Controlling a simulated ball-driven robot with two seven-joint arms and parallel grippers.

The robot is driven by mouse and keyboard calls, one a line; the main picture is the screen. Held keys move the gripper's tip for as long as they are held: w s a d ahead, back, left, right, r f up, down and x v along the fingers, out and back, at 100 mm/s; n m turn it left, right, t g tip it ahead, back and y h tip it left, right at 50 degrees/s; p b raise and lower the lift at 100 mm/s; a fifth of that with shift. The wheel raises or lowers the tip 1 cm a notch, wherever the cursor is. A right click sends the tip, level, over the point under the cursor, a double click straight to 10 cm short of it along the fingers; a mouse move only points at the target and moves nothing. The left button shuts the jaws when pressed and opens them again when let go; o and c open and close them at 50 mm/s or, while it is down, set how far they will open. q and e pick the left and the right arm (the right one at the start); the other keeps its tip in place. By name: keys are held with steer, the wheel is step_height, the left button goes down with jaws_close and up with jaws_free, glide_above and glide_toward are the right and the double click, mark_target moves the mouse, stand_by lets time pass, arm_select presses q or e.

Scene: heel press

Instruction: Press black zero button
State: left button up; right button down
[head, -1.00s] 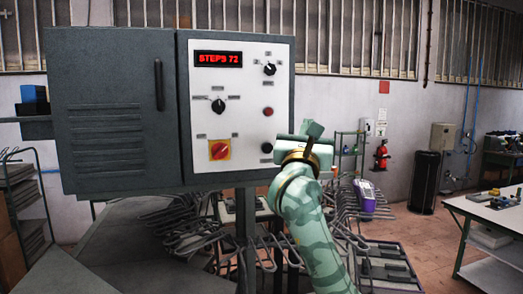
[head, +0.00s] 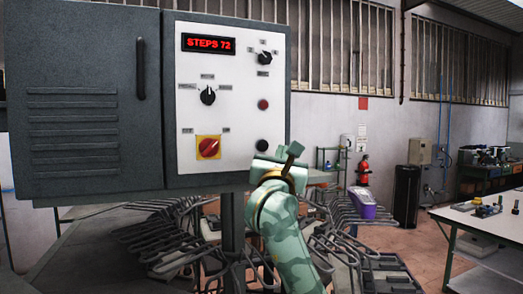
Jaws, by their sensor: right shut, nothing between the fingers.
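A grey control cabinet with a white panel (head: 190,115) fills the left and middle of the head view. The round black button (head: 262,146) sits low on the panel's right side, below a red button (head: 263,104). My left gripper is not in view.
The panel also carries a red display (head: 208,44) reading STEPS 72, two black selector knobs (head: 208,96) and a red rotary switch on yellow (head: 208,147). Metal racks (head: 180,235) stand below. A white table (head: 487,222) is at the right.

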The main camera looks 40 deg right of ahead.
mark_target(267, 150)
steer(key=shift+w+d+b, duration=0.15)
steer(key=shift+w+d, duration=0.3)
steer(key=shift+w, duration=0.9)
steer(key=shift+w+d+b, duration=0.2)
steer(key=shift+w+d, duration=0.25)
steer(key=shift+w, duration=0.95)
steer(key=shift+w+d+b, duration=0.15)
steer(key=shift+w+d, duration=0.3)
steer(key=shift+w, duration=0.9)
steer(key=shift+w, duration=0.15)
steer(key=shift+w+d, duration=0.1)
steer(key=shift+w, duration=0.15)
steer(key=shift+w+d+r, duration=0.1)
steer(key=shift+w+d, duration=0.05)
steer(key=shift+w, duration=0.3)
steer(key=shift+s, duration=0.2)
steer(key=shift+s+a, duration=0.25)
steer(key=shift+s, duration=0.35)
